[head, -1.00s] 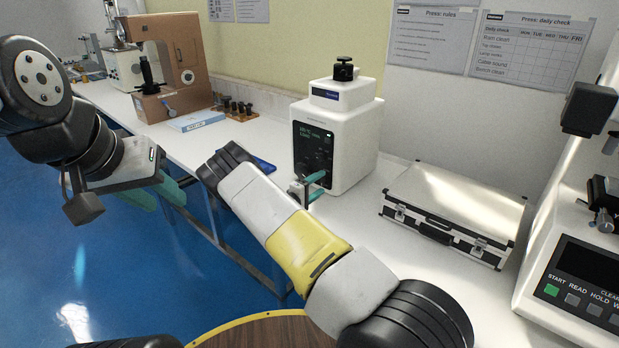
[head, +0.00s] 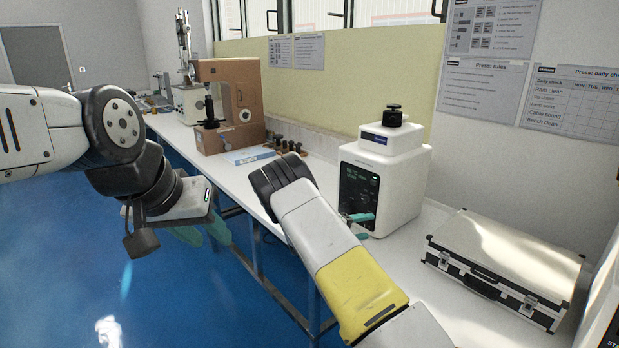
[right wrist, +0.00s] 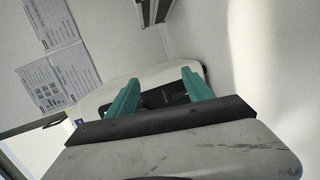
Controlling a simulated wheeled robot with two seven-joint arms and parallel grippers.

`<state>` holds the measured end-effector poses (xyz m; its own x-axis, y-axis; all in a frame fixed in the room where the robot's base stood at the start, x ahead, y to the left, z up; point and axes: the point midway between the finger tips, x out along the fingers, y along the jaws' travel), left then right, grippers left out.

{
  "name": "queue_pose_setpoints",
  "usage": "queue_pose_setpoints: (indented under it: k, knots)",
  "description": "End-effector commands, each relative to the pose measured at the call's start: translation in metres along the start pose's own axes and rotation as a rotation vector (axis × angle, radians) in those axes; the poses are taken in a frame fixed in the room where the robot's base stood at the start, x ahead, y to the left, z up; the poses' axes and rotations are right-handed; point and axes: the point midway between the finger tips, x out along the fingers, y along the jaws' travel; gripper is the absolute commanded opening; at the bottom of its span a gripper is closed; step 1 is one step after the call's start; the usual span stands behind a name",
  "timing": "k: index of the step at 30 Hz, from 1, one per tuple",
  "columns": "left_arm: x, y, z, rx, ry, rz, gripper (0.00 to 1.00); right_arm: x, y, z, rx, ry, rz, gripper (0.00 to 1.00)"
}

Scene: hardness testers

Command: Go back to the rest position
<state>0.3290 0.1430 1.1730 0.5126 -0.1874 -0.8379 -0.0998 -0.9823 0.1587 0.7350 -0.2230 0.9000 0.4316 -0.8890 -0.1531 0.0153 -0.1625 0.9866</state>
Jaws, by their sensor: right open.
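My left gripper (head: 203,234) hangs over the blue floor at left, its green fingers apart with nothing seen between them. My right arm reaches in from the lower right. Its gripper (head: 358,226) is partly hidden; green fingertips show in front of the white hardness tester (head: 403,181). In the right wrist view, the right gripper (right wrist: 160,92) is open, with its two green fingers wide apart. A white machine body with a dark panel (right wrist: 172,99) shows beyond them, and no object is held.
The white bench (head: 400,262) runs along the wall. A silver case (head: 505,258) lies at right. A brown tester (head: 228,105), a blue-and-white booklet (head: 249,155) and small dark pieces stand farther back. Open blue floor (head: 190,290) lies at left.

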Motion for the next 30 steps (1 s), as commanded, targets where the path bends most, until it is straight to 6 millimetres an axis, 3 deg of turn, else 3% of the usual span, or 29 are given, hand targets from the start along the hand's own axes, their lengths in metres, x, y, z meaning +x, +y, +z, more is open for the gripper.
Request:
queue_pose_setpoints:
  k: [1,3,11,20,30]
  knots:
    - [0.0,0.0,0.0,0.0,0.0,0.0,0.36,0.004,0.019,0.015,0.032,-0.061,-0.057,0.6]
    - [0.0,0.0,0.0,0.0,0.0,0.0,0.36,0.004,0.037,0.038,0.062,-0.138,-0.145,0.6]
    - [0.0,0.0,0.0,0.0,0.0,0.0,0.36,-0.021,0.091,0.113,0.176,-0.323,-0.491,0.6]
    - [0.0,0.0,0.0,0.0,0.0,0.0,0.36,-0.088,0.15,0.181,0.323,-0.352,-0.884,0.6]
    - [0.0,0.0,0.0,0.0,0.0,0.0,0.36,-0.183,0.212,0.249,0.5,-0.18,-1.23,0.6]
